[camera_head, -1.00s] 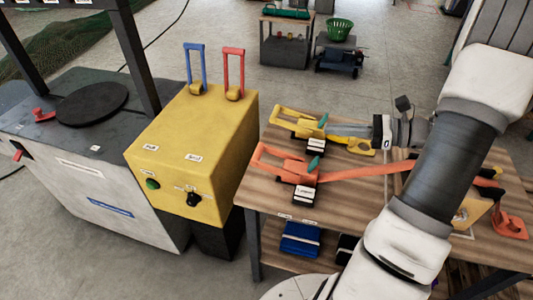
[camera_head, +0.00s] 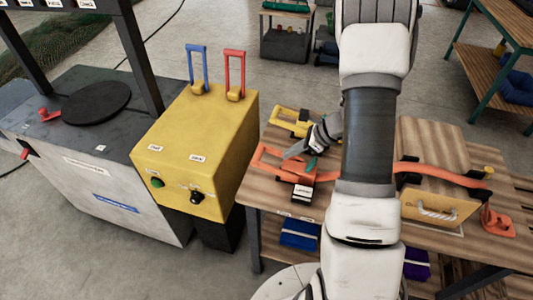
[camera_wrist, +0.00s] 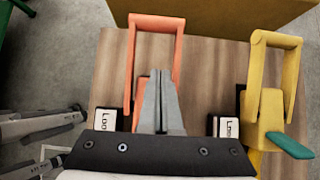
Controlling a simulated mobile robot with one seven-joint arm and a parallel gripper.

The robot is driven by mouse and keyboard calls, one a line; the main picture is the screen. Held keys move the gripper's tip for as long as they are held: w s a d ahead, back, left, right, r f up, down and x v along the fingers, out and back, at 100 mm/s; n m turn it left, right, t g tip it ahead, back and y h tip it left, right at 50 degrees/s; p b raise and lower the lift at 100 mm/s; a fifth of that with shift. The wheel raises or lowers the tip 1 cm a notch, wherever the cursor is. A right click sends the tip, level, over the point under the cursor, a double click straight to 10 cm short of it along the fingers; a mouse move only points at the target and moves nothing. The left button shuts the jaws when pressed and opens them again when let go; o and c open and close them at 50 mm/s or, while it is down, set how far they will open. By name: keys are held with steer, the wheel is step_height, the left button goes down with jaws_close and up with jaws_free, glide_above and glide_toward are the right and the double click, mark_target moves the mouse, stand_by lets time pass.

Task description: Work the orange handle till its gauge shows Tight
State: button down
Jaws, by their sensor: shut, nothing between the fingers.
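The orange handle (camera_head: 270,158) is a U-shaped lever on an orange ratchet near the table's left edge. In the wrist view the orange handle (camera_wrist: 153,22) extends away from me. Its gauge (camera_head: 302,193) is a small black box with a white label; in the wrist view the gauge (camera_wrist: 106,121) reads "Loo", the rest hidden by my gripper. My gripper (camera_wrist: 165,78) is shut and empty, its fingers appearing between the handle's two legs. Whether they touch it I cannot tell. In the head view my gripper (camera_head: 292,153) is just above the orange ratchet.
A yellow handle (camera_wrist: 274,42) with its own gauge (camera_wrist: 227,127) lies close on the right in the wrist view. The orange strap (camera_head: 435,172) runs right across a wooden crate. A yellow box (camera_head: 190,145) with blue and red levers stands left of the table.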

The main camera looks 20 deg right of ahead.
stand_by(0.3)
steer(key=b+x, duration=0.1)
steer(key=x, duration=0.8)
steer(key=shift+a+f, duration=0.2)
steer(key=shift+f, duration=0.1)
steer(key=r, duration=0.1)
steer(key=r+p, duration=0.1)
steer(key=r, duration=0.1)
steer(key=shift+w+a, duration=0.35)
steer(key=shift+a+r, duration=0.1)
steer(key=shift+r, duration=0.3)
